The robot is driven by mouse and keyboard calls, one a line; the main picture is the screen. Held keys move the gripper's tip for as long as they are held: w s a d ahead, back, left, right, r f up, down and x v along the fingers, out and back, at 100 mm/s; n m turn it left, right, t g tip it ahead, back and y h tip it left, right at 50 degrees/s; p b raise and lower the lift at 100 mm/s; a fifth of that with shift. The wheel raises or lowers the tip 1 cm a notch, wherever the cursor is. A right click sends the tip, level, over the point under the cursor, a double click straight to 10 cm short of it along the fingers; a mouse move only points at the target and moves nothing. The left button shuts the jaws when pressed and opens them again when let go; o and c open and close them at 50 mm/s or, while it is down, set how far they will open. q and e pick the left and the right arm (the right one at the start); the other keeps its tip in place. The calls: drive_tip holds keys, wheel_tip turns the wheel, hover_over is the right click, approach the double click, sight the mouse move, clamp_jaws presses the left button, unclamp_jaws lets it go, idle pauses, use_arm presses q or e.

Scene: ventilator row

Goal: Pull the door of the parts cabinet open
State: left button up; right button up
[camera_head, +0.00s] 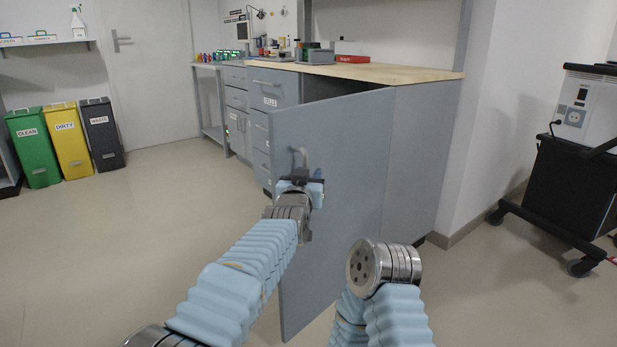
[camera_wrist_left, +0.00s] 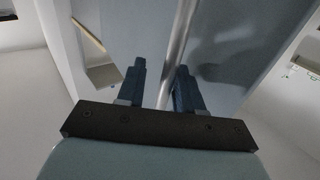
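The grey parts cabinet (camera_head: 425,150) stands under a wooden worktop, and its door (camera_head: 345,190) is swung well out from the front. The door has a pale bar handle (camera_head: 299,155) near its free edge. My left gripper (camera_head: 301,176) is at this handle. In the left wrist view the two dark fingers (camera_wrist_left: 160,70) stand apart, with the bar handle (camera_wrist_left: 185,20) running between them. The bar looks close to the right finger, with a gap to the left one. The handle's lower part is hidden in the head view. My right gripper is out of view; only its arm shows.
Drawers (camera_head: 262,90) stand left of the cabinet. Green (camera_head: 34,150), yellow (camera_head: 68,140) and dark (camera_head: 102,135) bins stand by the left wall. A wheeled ventilator cart (camera_head: 575,185) stands at the right. The floor left of the door is clear.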

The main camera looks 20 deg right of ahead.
use_arm(q)
drive_tip(key=shift+a, duration=0.15)
drive_tip(key=shift+s+a, duration=0.1)
drive_tip(key=b+v, duration=0.1)
drive_tip(key=v, duration=1.2)
drive_tip(key=shift+s, duration=0.25)
